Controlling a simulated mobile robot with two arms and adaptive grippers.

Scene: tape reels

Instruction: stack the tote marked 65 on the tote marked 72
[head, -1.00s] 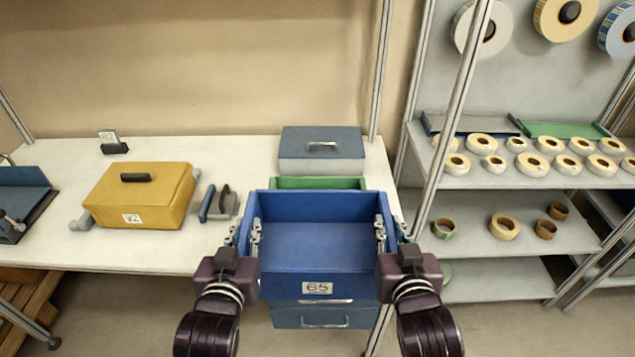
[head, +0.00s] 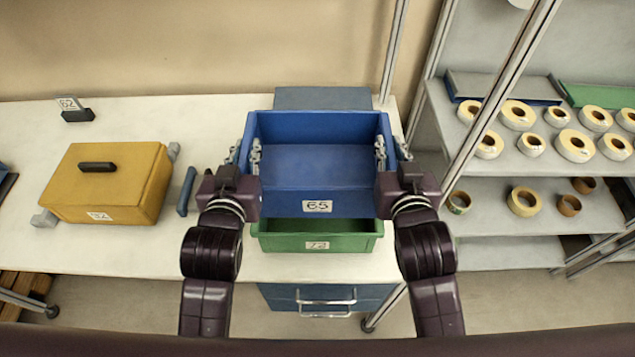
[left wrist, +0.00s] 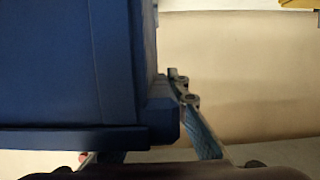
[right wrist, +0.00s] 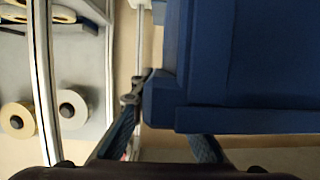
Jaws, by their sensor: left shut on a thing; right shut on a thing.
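The blue tote marked 65 (head: 318,165) is held level between my two grippers in the head view. My left gripper (head: 250,155) is shut on its left wall and my right gripper (head: 387,155) is shut on its right wall. The tote's side and rim fill much of the left wrist view (left wrist: 65,70) and the right wrist view (right wrist: 245,60). The green tote marked 72 (head: 318,243) stands on the table, with its front and label showing below the blue tote. Its back part is hidden by the blue tote, which appears above and behind its front edge.
A yellow lidded box (head: 110,180) stands on the white table (head: 60,120) to the left, with a blue-handled item (head: 187,190) beside it. A grey-blue box (head: 325,98) is behind the blue tote. A metal post and a shelf with tape reels (head: 575,145) stand at right.

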